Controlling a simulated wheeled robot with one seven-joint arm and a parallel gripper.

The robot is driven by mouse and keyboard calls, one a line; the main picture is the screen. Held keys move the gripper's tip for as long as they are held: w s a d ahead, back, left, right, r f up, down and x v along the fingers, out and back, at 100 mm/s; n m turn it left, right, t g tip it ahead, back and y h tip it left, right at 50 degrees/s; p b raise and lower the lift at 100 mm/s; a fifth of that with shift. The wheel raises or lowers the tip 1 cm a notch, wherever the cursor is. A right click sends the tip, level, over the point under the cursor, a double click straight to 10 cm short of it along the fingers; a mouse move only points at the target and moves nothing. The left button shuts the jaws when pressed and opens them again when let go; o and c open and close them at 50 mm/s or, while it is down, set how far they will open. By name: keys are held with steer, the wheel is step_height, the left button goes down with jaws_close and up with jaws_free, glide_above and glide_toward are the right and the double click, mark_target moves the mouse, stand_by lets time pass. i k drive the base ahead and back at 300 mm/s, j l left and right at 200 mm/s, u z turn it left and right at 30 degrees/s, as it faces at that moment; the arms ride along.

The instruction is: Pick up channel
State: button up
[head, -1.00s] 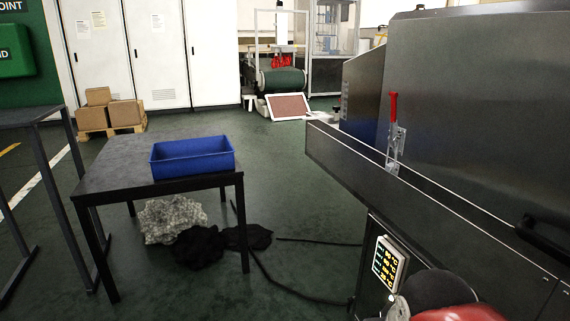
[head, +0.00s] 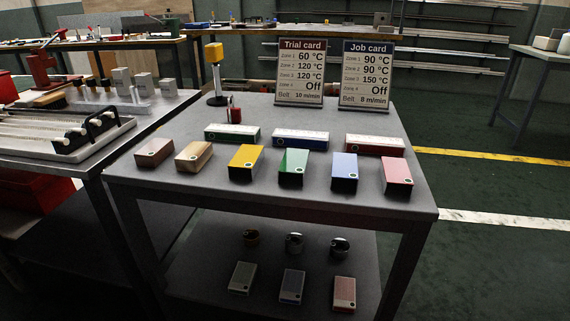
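I cannot tell for sure which thing in the head view is the channel. The grey table in front (head: 405,205) bears a row of small blocks: brown (head: 154,152), tan (head: 194,156), yellow (head: 245,162), green (head: 293,166), blue (head: 344,171) and pink-red (head: 396,176). Behind them lie three longer pieces with white on them: green (head: 232,133), blue (head: 300,139) and red (head: 375,145). Several pale metal bars lie on the rack along the back wall (head: 458,41). My gripper is not in view.
A trial card (head: 302,72) and a job card (head: 366,74) stand at the table's back, beside a yellow-headed stand (head: 215,72). The lower shelf (head: 205,265) holds small blocks and round pieces. A cluttered bench (head: 60,160) adjoins on the left. Floor is clear at right.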

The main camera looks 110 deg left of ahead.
mark_target(294, 160)
steer(key=u, duration=3.65)
